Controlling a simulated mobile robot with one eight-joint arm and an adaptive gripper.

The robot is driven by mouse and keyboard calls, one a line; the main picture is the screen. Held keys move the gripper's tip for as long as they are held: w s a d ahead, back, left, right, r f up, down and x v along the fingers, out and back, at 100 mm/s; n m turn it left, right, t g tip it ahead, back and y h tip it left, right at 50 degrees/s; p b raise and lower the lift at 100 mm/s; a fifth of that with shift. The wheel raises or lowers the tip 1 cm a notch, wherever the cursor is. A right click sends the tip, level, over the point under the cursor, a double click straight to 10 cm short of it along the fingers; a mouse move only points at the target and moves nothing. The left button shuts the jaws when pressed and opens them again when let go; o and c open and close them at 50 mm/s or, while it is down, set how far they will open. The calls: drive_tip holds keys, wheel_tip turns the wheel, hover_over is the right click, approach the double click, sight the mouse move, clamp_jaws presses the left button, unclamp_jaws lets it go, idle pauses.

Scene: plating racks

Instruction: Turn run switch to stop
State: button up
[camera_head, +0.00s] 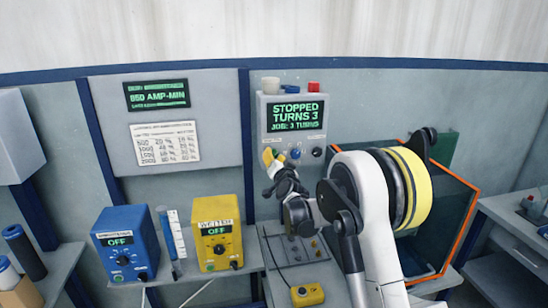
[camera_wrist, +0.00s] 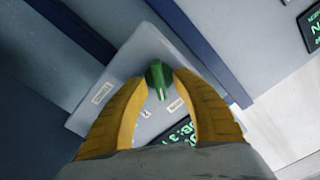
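The control box (camera_head: 290,125) on the back wall has a green-lit display (camera_head: 297,117) reading "STOPPED TURNS 3, JOB: 3 TURNS". My gripper (camera_head: 270,156) is at the lower left of this box, and its body hides part of the panel there. In the wrist view the green run switch (camera_wrist: 158,80) lies between the two yellow fingertips of my gripper (camera_wrist: 160,77). Both fingertips appear to touch its sides. The switch's handle is slightly tilted in that view. The switch's printed marks are too small to read.
A blue power box (camera_head: 125,246) and a yellow power box (camera_head: 217,236), both showing OFF, stand on the left shelf. A blue knob (camera_head: 295,154) and a black knob (camera_head: 317,152) are right of my gripper.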

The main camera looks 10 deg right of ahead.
drive_tip(key=shift+w, duration=0.25)
clamp_jaws()
